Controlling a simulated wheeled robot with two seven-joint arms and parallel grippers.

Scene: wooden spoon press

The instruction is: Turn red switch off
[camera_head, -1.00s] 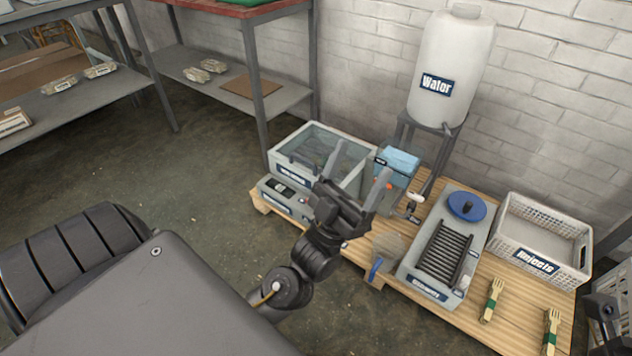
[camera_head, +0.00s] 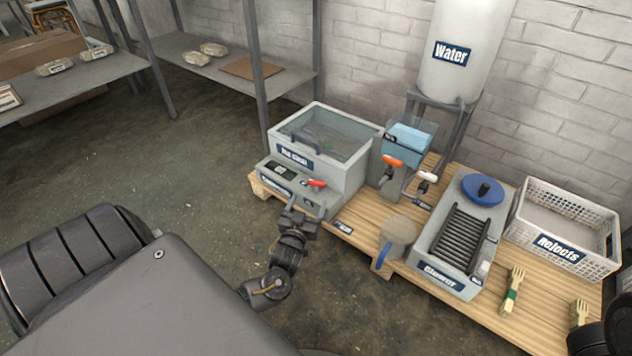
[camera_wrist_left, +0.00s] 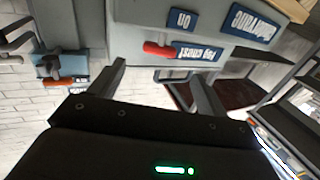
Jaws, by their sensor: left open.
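The red switch (camera_head: 317,183) sits on the front panel of a grey lidded machine (camera_head: 350,178). In the left wrist view, upside down, the red switch (camera_wrist_left: 158,50) is a short lever lying sideways beside a blue label, with an "ON" label (camera_wrist_left: 183,18) nearby. My left gripper (camera_head: 303,205) is open and empty, just in front of and below the switch. In the left wrist view its two fingers (camera_wrist_left: 156,75) are spread on either side of the switch, apart from it. A dark part of my right arm shows at the lower right edge; its jaws cannot be made out.
A jug (camera_head: 398,232), a grey press (camera_head: 440,262), a rejects crate (camera_head: 545,247) and wooden forks (camera_head: 514,290) are on the pallet. Floor at left is clear.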

